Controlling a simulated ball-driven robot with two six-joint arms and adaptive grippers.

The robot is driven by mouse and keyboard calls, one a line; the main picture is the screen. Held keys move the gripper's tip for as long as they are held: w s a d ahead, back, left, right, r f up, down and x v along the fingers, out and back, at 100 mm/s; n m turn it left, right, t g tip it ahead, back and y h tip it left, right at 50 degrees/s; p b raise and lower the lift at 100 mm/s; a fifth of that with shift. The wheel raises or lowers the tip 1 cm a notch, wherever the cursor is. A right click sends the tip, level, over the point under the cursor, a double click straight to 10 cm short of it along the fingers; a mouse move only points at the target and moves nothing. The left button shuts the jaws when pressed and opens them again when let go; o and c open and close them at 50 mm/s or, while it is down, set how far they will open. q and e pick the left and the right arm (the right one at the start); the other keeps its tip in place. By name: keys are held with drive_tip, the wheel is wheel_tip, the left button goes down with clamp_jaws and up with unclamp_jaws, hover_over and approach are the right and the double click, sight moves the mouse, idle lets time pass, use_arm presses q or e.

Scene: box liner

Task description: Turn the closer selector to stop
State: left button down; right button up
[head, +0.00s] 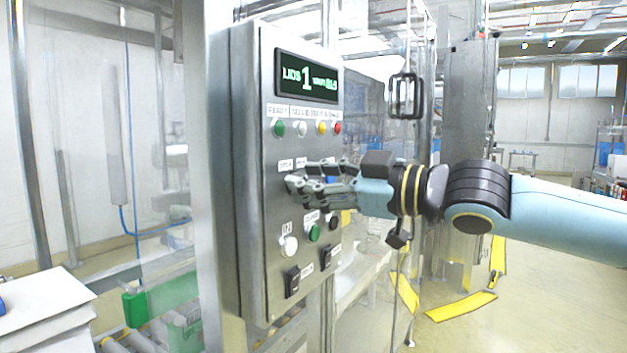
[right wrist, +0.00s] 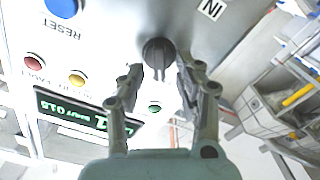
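A grey control panel (head: 258,150) stands upright left of centre in the head view. My right gripper (head: 294,186) reaches it from the right, with its fingertips at the middle of the panel face. In the right wrist view a round black selector knob (right wrist: 158,52) with a raised ridge lies just beyond and between the two fingertips (right wrist: 160,76). The fingers are apart, one on each side of the knob, with no clear contact. In the head view the gripper hides this knob. I cannot read its position label. My left gripper is not in view.
The panel has a lit display (head: 306,78), a row of coloured lamps, a white button (head: 289,246), a green button (head: 314,232) and two black switches (head: 292,281) below. A blue reset button (right wrist: 62,6) sits near the knob. A glazed frame stands behind.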

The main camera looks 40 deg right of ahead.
sight(290, 111)
drive_tip(key=shift+r, duration=0.15)
wheel_tip(290, 111, up, 10)
drive_tip(key=shift+f, duration=0.15)
idle(0.3)
drive_tip(key=shift+a, duration=0.1)
